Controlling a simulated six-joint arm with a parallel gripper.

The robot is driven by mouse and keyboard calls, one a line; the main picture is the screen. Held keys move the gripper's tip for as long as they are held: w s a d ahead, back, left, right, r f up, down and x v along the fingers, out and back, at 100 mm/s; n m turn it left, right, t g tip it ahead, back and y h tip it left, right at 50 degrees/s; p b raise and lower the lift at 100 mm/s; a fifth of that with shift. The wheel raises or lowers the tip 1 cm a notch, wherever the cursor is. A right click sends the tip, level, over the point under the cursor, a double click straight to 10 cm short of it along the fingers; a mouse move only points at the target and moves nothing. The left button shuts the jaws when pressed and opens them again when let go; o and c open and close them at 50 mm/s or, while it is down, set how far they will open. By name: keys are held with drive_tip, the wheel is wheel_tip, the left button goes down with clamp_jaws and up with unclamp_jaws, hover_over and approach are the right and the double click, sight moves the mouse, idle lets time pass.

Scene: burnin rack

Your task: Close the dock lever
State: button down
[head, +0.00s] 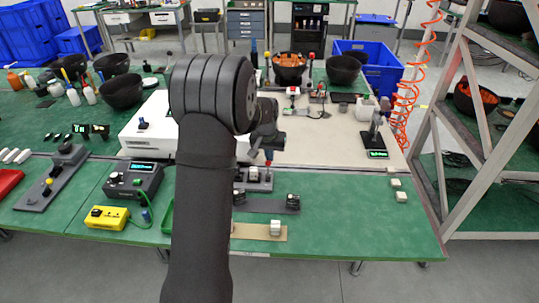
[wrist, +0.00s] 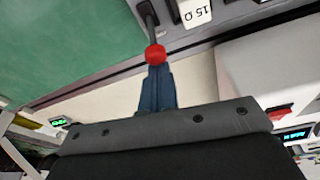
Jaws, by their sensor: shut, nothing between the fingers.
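The dock (head: 258,184) is a grey base behind the front edge of the green bench, partly hidden by my arm; it also shows at the top of the wrist view (wrist: 105,76). A white block marked 15 Ω (wrist: 196,12) sits at it. The dock lever has a dark stem (wrist: 148,16) and a red ball knob (wrist: 155,55), also visible in the head view (head: 268,154). My gripper (wrist: 155,70) is shut and empty, its blue-grey fingers right at the red knob. I cannot tell whether they touch it. In the head view my gripper (head: 269,147) is above the dock.
A white box (head: 150,130) stands left of the dock, beyond a dark instrument (head: 133,182) and a yellow meter (head: 107,217). A grey strip (head: 265,206) and a tan strip with a white block (head: 275,228) lie in front.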

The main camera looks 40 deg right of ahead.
sight(270, 162)
drive_tip(key=shift+s+a+r+t+h, duration=0.3)
drive_tip(key=shift+s+a+t+h, duration=0.4)
drive_tip(key=shift+t+h, duration=0.2)
drive_tip(key=shift+s+a+t+h, duration=0.55)
drive_tip(key=shift+s+t+h, duration=0.15)
drive_tip(key=shift+h, duration=0.1)
drive_tip(key=shift+w+d, duration=0.1)
drive_tip(key=shift+w, duration=0.1)
drive_tip(key=shift+r, duration=0.1)
drive_tip(key=shift+r, duration=0.8)
